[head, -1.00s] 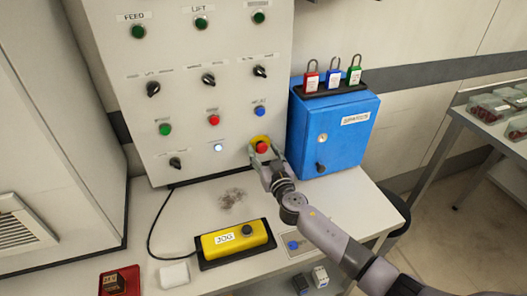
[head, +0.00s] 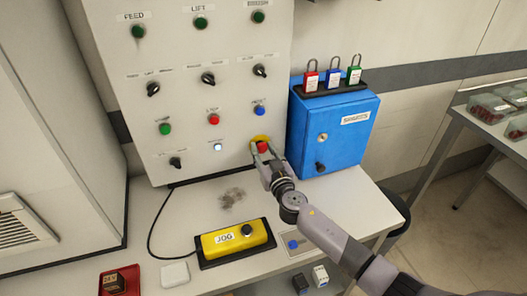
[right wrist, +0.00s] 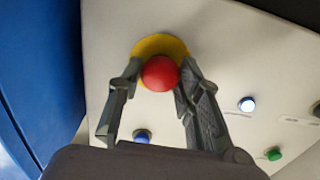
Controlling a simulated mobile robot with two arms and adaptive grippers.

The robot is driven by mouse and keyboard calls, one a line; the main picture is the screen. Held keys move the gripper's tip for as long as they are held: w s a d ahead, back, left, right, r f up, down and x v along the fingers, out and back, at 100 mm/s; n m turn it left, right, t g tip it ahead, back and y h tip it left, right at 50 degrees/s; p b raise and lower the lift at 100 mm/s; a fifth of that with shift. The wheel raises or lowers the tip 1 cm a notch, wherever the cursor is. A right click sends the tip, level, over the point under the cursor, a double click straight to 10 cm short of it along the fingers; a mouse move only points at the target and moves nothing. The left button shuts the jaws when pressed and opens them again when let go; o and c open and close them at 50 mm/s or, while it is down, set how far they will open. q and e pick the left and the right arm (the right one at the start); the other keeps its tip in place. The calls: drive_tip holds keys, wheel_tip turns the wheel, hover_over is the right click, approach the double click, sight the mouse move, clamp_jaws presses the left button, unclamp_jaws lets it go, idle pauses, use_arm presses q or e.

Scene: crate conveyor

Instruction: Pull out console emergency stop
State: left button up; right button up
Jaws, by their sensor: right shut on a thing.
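The emergency stop is a red mushroom button (head: 262,147) on a yellow round backing (head: 260,139), low on the right side of the grey console panel (head: 185,105). In the right wrist view the red button (right wrist: 160,73) sits between my fingers, with the yellow disc (right wrist: 160,46) behind it. My right gripper (head: 262,152) reaches it from below right and is shut on the red button, a finger on either side. It also shows in the right wrist view (right wrist: 158,80). My left gripper is not in view.
A blue cabinet (head: 333,138) stands close right of the gripper, with red, blue and green padlocks (head: 333,76) on top. A yellow JOG box (head: 235,239) with a cable lies on the desk (head: 335,195). Other buttons and selector knobs (head: 209,79) cover the panel.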

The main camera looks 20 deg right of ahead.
clamp_jaws()
drive_tip(key=shift+s+f+b, duration=0.2)
drive_tip(key=shift+s+b, duration=0.1)
drive_tip(key=shift+b, duration=0.05)
drive_tip(key=shift+s+r, duration=0.1)
drive_tip(key=shift+s, duration=0.3)
drive_tip(key=shift+r, duration=0.1)
drive_tip(key=o, duration=1.1)
unclamp_jaws()
